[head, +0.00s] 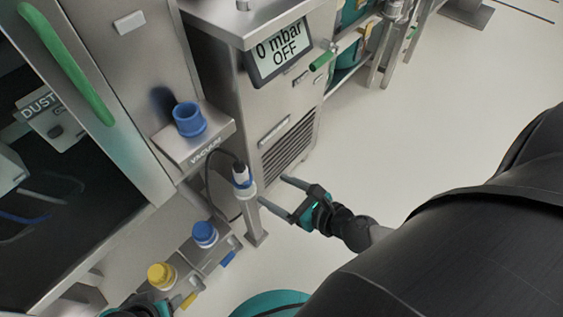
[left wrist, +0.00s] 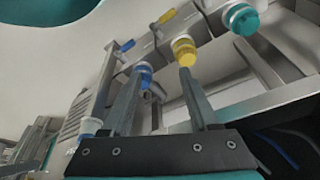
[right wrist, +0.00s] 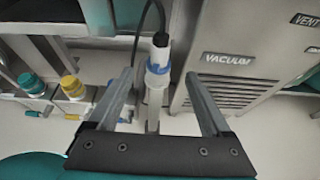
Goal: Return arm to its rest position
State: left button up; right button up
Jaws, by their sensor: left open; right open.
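My right gripper (head: 272,190) is open and empty in the head view, to the right of an upright hose connector (head: 242,180) with a white and blue collar. In the right wrist view the connector (right wrist: 158,62) shows between the two fingers of my right gripper (right wrist: 160,76), beyond their tips, with a black hose rising from it. My left gripper (left wrist: 162,72) is open in the left wrist view. A blue port (left wrist: 143,72) and a yellow port (left wrist: 184,50) show near its fingertips; I cannot tell whether they touch.
A steel cabinet with a display (head: 278,50) reading 0 mbar OFF stands behind. A blue socket (head: 189,119) sits on the VACUUM ledge. A green-handled door (head: 68,62) is at left. A teal round thing (head: 270,304) is at the bottom. Open floor (head: 420,110) lies right.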

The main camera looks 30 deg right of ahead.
jog(key=shift+s+d+r, duration=0.15)
jog(key=shift+s+r, duration=0.05)
jog(key=shift+s, duration=0.15)
dwell(0.3)
